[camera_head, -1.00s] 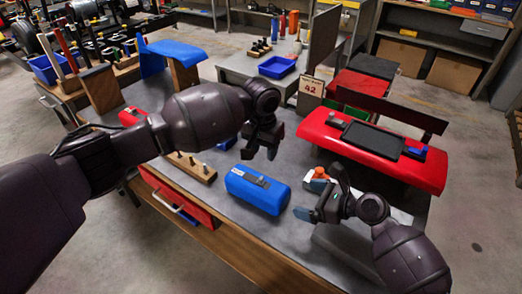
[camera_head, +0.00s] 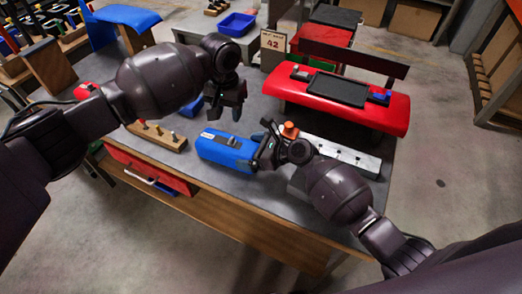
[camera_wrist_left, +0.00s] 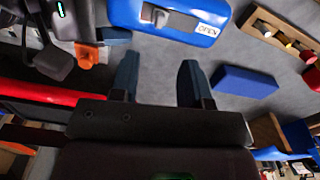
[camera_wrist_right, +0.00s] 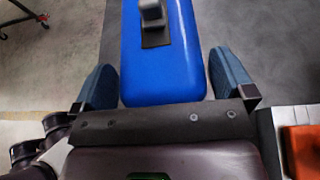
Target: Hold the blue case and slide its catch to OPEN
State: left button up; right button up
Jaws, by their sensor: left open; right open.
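The blue case (camera_head: 222,152) lies on the grey bench top. Its small grey catch (camera_wrist_left: 155,14) sits on the top face, with a white OPEN label (camera_wrist_left: 208,30) towards the end by the peg block; the catch also shows in the right wrist view (camera_wrist_right: 152,10). My right gripper (camera_wrist_right: 163,78) is open at the other end of the case, with one finger on each side and small gaps showing. My left gripper (camera_head: 225,112) is open and empty above the bench, behind the case; its fingers (camera_wrist_left: 158,75) point towards bare bench and the case.
A wooden block with pegs (camera_head: 158,136) stands left of the case. A blue block (camera_head: 190,106) lies behind. A metal rail (camera_head: 341,156) and an orange knob (camera_head: 289,130) are on the right. A red panel (camera_head: 385,116) bearing a black tray (camera_head: 338,88) stands behind.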

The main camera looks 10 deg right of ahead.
jog(key=shift+w+a+f, duration=0.2)
jog(key=shift+a, duration=0.15)
jog(key=c, duration=0.7)
pick_arm(q)
jog(key=shift+c, duration=0.6)
pick_arm(e)
jog(key=shift+c, duration=0.4)
pick_arm(q)
jog(key=shift+s+d+f, duration=0.15)
jog(key=shift+s+f, duration=0.05)
jog(key=shift+f, duration=0.05)
jog(key=c, duration=0.5)
jog(key=s+d+f+t, duration=0.1)
jog(key=s+d+f+m+t, duration=0.1)
jog(key=s, duration=0.1)
jog(key=s+d+f+t+y, duration=0.1)
jog(key=s+t, duration=0.1)
jog(key=shift+s+d+f, duration=0.1)
jog(key=shift+d, duration=0.2)
grip_shut()
jog(key=shift+s+d+t, duration=0.15)
jog(key=shift+s+t, duration=0.15)
jog(key=shift+t, duration=0.1)
jog(key=shift+s+a+r+n+t+y, duration=0.2)
jog(key=shift+s+r+n+t+y, duration=0.1)
jog(key=shift+s+r+t, duration=0.3)
jog(key=shift+s+a+r+n+t+y, duration=0.15)
jog(key=shift+s+r+n+t+y, duration=0.15)
jog(key=shift+s+r+t, duration=0.35)
